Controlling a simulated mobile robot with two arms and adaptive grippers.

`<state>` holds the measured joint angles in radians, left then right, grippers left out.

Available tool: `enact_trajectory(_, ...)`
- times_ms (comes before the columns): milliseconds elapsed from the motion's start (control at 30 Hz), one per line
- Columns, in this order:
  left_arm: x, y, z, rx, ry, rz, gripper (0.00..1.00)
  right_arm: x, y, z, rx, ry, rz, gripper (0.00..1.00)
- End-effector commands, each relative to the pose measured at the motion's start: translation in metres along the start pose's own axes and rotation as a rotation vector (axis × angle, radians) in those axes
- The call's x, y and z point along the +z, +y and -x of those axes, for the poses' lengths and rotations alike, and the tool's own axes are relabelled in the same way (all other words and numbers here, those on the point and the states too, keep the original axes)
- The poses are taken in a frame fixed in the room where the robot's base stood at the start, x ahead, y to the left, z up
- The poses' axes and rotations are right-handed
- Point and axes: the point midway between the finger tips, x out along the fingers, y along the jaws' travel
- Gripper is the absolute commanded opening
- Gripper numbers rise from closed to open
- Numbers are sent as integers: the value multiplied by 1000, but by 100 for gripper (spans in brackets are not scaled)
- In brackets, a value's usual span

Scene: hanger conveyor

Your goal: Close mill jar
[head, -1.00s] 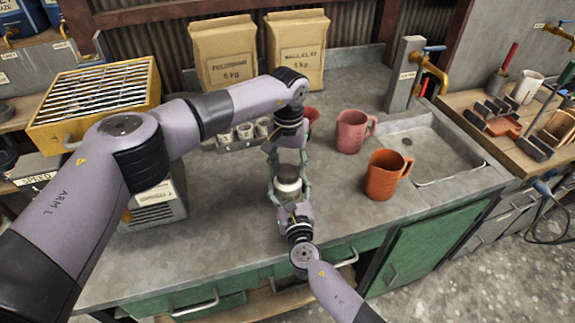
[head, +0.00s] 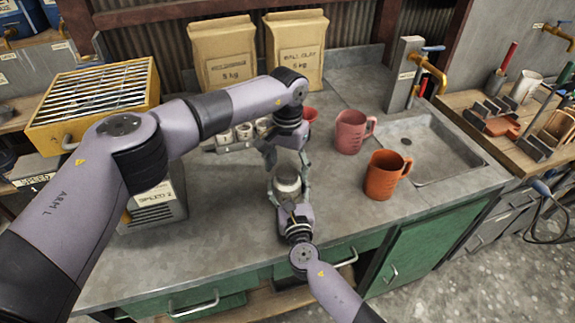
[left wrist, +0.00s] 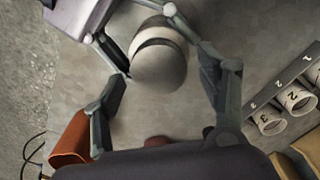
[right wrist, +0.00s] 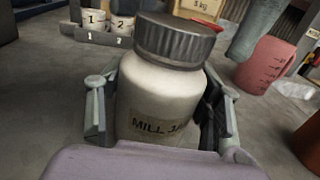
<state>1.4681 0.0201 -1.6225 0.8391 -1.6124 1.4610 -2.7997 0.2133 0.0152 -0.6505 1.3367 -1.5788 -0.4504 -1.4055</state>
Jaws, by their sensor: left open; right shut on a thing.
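The white mill jar (head: 287,187) stands upright over the bench, and its label shows in the right wrist view (right wrist: 155,100). A dark grey ribbed lid (right wrist: 178,40) sits level on its top; I cannot tell how tightly. The lid also shows from above in the left wrist view (left wrist: 160,66). My right gripper (right wrist: 160,108) is shut around the jar's body, one finger on each side. My left gripper (head: 286,158) is open above the jar, with its fingers spread to either side of the lid and apart from it.
An orange jug (head: 383,178) and a pink jug (head: 351,132) stand right of the jar, before the sink (head: 440,165). A rack of numbered cups (right wrist: 95,38) and two paper sacks (head: 222,55) are behind.

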Motion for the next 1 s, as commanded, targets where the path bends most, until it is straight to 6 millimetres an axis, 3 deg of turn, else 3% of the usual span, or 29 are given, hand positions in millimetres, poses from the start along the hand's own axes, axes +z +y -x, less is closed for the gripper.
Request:
enact_trajectory(200,0,0,5,0,1,0,67,-1,0,0,0,1,0,0)
enact_trajectory(533,0,0,43,0,0,1,67,-1,0,0,0,1,0,0)
enact_trajectory(867,0,0,45,0,-1,7,63,-1,0,0,0,1,0,0)
enact_trajectory(1000,0,0,45,1,-1,99,63,-1,0,0,0,1,0,0)
